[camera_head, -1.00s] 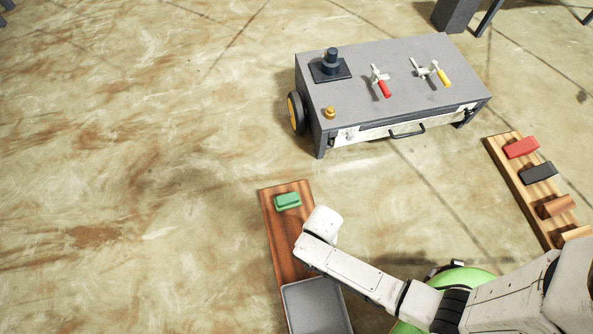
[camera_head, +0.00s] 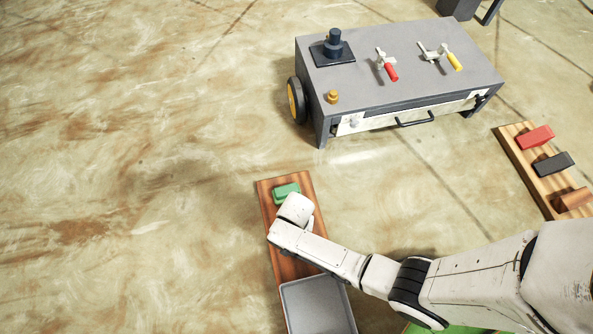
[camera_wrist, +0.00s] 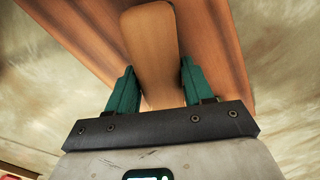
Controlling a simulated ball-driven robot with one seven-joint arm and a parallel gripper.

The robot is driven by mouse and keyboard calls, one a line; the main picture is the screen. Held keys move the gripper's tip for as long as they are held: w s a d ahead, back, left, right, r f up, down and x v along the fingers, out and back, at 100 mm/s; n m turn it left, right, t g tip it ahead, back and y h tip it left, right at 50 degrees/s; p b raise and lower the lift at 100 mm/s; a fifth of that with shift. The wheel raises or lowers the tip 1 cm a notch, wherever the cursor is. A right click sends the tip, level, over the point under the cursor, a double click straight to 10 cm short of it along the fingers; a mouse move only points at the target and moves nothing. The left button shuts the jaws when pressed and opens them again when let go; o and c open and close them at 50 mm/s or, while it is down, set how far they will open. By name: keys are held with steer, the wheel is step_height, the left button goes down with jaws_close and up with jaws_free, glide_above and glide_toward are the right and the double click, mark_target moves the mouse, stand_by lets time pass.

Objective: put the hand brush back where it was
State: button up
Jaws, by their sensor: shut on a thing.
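The hand brush (camera_wrist: 149,30) shows in the wrist view as a smooth light-brown wooden piece with a rounded end. My gripper (camera_wrist: 158,66) has its teal fingers on both sides of it and is shut on it. The bristles are not visible. Behind the brush is a reddish-brown wooden board (camera_wrist: 205,22). I cannot tell whether the brush touches the board.
A grey wheeled cart (camera_head: 400,75) with clamps stands behind. Another board (camera_head: 533,178) at the right holds red, black and brown blocks. The floor at left is clear.

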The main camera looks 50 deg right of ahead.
steer(key=o, duration=1)
step_height(320, 180, up, 12)
steer(key=p, duration=0.7)
steer(key=s+d+r+n, duration=0.2)
steer(key=s+r+n, duration=0.1)
steer(key=r, duration=0.4)
steer(key=s+d+r+n, duration=0.3)
steer(key=r+n, duration=0.1)
steer(key=r, duration=0.3)
steer(key=s+d+r+n+t, duration=0.1)
steer(key=s+d+r+n, duration=0.2)
steer(key=r, duration=0.4)
steer(key=shift+r+n, duration=0.35)
steer(key=shift+n, duration=0.05)
